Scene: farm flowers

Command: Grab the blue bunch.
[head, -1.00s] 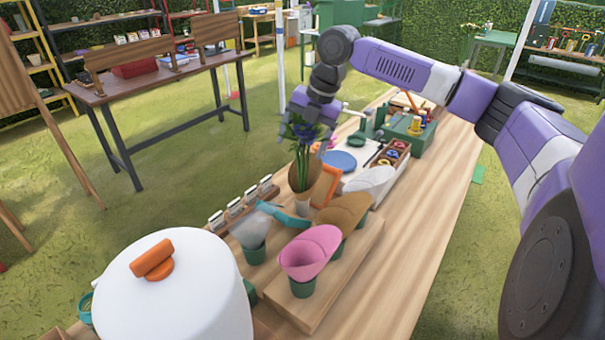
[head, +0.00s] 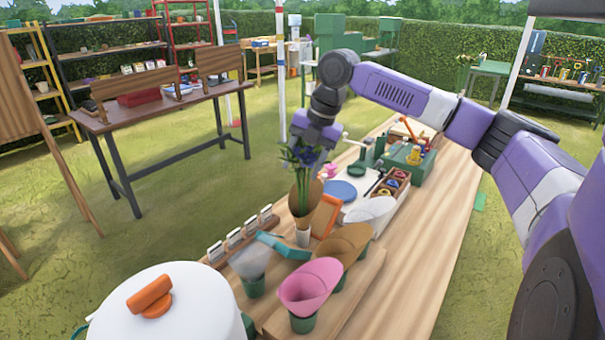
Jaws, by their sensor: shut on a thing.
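The blue bunch (head: 305,155) has dark blue-violet blooms, green leaves and long green stems. My gripper (head: 312,143) points down from above and is shut on it near the blooms; its fingers are partly hidden by the flowers. The bunch hangs upright over the worktable (head: 425,240), with its stems in front of or inside a brown paper cone (head: 312,197). I cannot tell which.
Close by are an orange frame (head: 326,216), a teal tool (head: 285,246), and pink (head: 311,284), brown (head: 343,246) and whitish (head: 370,215) cones. A white drum-like container (head: 190,305) with an orange handle fills the front left. The table's right side is bare.

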